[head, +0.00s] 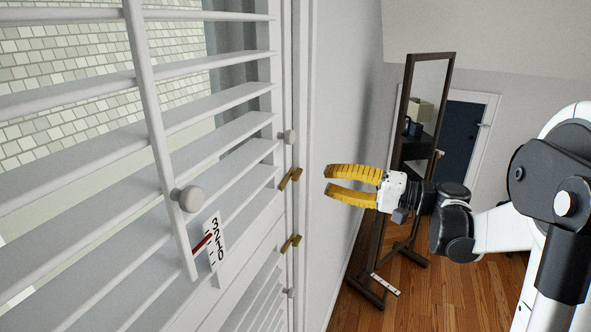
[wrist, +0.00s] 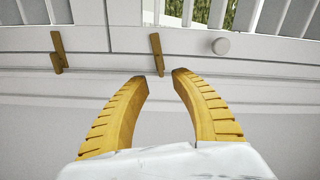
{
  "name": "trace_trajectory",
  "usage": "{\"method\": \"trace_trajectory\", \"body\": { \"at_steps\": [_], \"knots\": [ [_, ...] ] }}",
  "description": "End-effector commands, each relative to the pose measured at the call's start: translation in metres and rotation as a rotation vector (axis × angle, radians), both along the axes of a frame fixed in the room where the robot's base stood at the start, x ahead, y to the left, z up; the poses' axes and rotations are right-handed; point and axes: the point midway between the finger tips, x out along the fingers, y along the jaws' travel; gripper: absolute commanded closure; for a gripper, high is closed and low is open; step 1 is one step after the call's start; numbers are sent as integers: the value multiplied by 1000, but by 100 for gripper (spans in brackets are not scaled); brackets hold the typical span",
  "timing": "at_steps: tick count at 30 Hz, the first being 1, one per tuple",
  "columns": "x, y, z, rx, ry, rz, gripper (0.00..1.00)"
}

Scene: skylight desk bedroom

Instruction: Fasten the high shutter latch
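The high shutter latch (head: 289,179) is a small brass bar on the edge of the white shutter frame, tilted in the head view. In the wrist view the high latch (wrist: 156,52) lies just beyond the gap between my fingertips. My gripper (head: 328,179) has yellow curved fingers, open and empty, to the right of the high latch and apart from it. It also shows in the wrist view (wrist: 161,79). A second, lower brass latch (head: 290,242) sits below on the same edge, and at left in the wrist view (wrist: 58,50). I cannot tell whether either latch is fastened.
A round knob (head: 289,136) sits above the high latch. The louvred shutter (head: 120,165) has a tilt rod with a larger knob (head: 191,199) and a numbered scale (head: 216,241). A standing mirror (head: 401,160) is behind my arm. Space between gripper and shutter edge is clear.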

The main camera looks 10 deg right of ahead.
Motion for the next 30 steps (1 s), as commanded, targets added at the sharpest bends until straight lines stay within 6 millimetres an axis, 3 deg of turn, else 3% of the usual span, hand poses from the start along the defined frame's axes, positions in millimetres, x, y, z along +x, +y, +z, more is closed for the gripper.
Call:
{"method": "trace_trajectory", "body": {
  "at_steps": [6,12,24,25,27,28,30],
  "knots": [
    [27,38,0,0,1,4,69],
    [44,62,0,-1,2,2,69],
    [50,69,0,-1,2,0,69],
    [50,69,0,-1,2,0,73],
    [50,69,0,-1,2,0,95],
    [50,69,0,-1,2,0,100],
    [50,69,0,-1,2,0,100]
  ]
}}
